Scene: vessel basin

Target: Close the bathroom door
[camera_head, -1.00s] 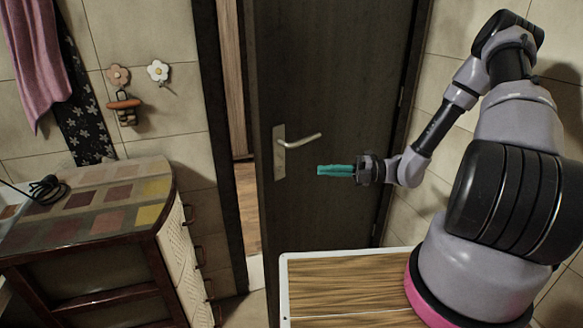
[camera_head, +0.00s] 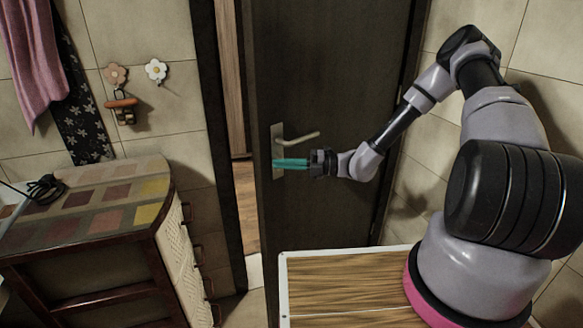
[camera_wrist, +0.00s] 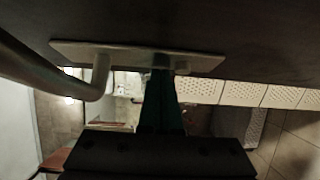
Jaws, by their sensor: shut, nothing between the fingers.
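The dark bathroom door (camera_head: 335,75) stands ajar, with a narrow gap on its left showing a wooden floor beyond. Its metal handle (camera_head: 300,139) sits on a plate near the door's left edge. My gripper (camera_head: 276,163) is shut and empty, its teal fingers just below the handle and in front of the plate. In the wrist view the handle lever (camera_wrist: 60,80) is at the left, the plate (camera_wrist: 130,56) runs across the top, and the teal fingertips (camera_wrist: 162,75) reach to the plate. I cannot tell whether they touch it.
The dark door frame (camera_head: 222,150) stands left of the gap. A cabinet (camera_head: 110,200) with a tiled top stands at the left. Flower hooks (camera_head: 155,70) and a pink towel (camera_head: 35,60) hang on the wall. A tiled wall (camera_head: 505,70) is close on the right.

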